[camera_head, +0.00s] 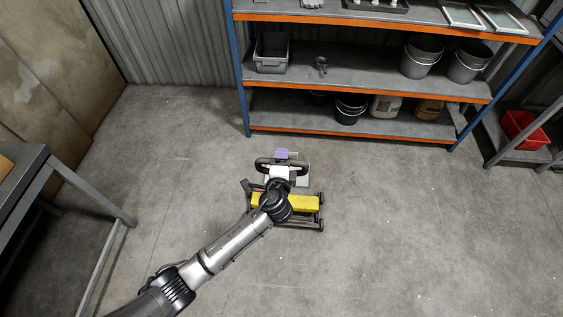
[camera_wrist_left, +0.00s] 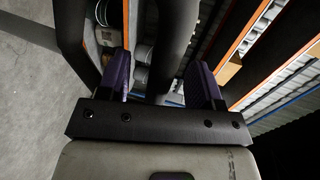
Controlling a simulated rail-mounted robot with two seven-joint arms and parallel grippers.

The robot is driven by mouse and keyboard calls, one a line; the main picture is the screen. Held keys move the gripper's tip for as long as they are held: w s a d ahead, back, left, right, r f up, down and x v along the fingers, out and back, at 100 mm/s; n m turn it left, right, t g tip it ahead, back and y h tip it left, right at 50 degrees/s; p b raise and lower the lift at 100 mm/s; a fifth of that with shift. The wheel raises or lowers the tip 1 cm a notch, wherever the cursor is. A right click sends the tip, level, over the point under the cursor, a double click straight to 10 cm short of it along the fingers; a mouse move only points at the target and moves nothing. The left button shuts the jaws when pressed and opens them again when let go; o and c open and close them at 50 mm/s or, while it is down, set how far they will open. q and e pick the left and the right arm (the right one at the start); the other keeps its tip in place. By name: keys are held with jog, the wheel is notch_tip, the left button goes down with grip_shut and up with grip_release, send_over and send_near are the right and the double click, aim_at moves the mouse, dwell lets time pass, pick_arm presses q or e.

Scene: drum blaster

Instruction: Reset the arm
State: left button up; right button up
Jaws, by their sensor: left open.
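My left arm reaches in from the lower left of the head view, over a yellow and black wheeled machine (camera_head: 298,203) on the concrete floor. My left gripper (camera_head: 282,155) has purple fingers and is at the machine's black handle (camera_head: 263,166). In the left wrist view the two purple fingers of the left gripper (camera_wrist_left: 160,84) stand apart, open. A black handle bar (camera_wrist_left: 168,45) runs up between them; I cannot tell whether they touch it. My arm hides part of the machine. My right gripper is not in view.
A blue and orange shelf rack (camera_head: 375,88) with buckets and a grey bin (camera_head: 271,56) stands behind the machine. A grey table (camera_head: 22,175) is at the left. A red bin (camera_head: 525,130) is at the right. The floor around the machine is clear.

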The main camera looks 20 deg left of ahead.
pick_arm(q)
jog(key=c, duration=1.1)
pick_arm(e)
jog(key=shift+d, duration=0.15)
